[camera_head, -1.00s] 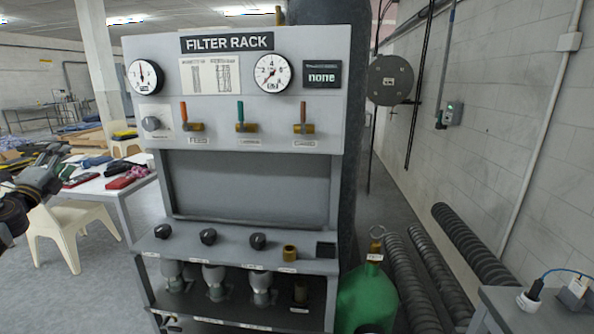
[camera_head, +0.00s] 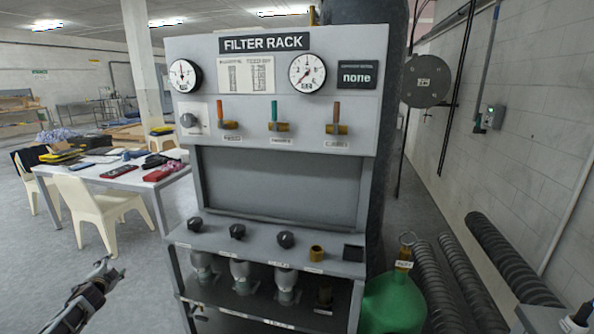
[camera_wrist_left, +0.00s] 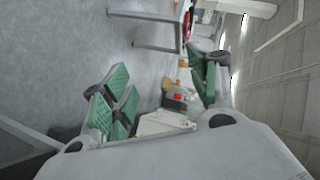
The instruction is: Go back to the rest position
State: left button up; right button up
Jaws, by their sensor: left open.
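My left gripper (camera_head: 100,275) is at the lower left of the head view, over the floor and left of the filter rack. In the left wrist view my left gripper (camera_wrist_left: 165,95) has its green-padded fingers spread wide, with nothing between them. The grey filter rack (camera_head: 290,187) stands in the middle of the head view, apart from the gripper. Its display reads "none" and its three valve handles point up. My right gripper is in neither view.
A white table (camera_head: 117,183) with folded cloths and red items stands at the left, with a cream chair (camera_head: 97,205) before it.

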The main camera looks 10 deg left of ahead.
pick_arm(q)
jog(key=s+d+f+n+g+h, duration=0.1)
jog(key=s+d+f, duration=0.15)
jog(key=f, duration=0.45)
jog(key=s+d+f+n+g, duration=0.1)
jog(key=s+d+f, duration=0.1)
jog(key=s+f, duration=0.35)
jog(key=s+d+f+n+g+h, duration=0.1)
jog(key=d+f, duration=0.1)
jog(key=f, duration=0.7)
jog(key=s+d+f+n+g+h, duration=0.1)
jog(key=s+d+f+g, duration=0.1)
jog(key=s+d+f, duration=0.65)
jog(key=s+d+f+g+h, duration=0.15)
jog(key=s+d+f, duration=0.35)
jog(key=f, duration=0.6)
jog(key=s+d+f+g+h, duration=0.1)
jog(key=s+d+f, duration=0.4)
jog(key=s+d, duration=0.5)
jog(key=s+d+f+g+h, duration=0.1)
jog(key=s+d+f, duration=0.4)
jog(key=s+d, duration=0.5)
jog(key=s+d+f+g+h, duration=0.1)
jog(key=s+d+f, duration=0.4)
jog(key=s+d, duration=0.5)
jog(key=shift+s+d+f+g, duration=0.2)
jog(key=shift+s+d+g, duration=0.15)
jog(key=shift+s+g, duration=0.5)
jog(key=shift+s, duration=0.15)
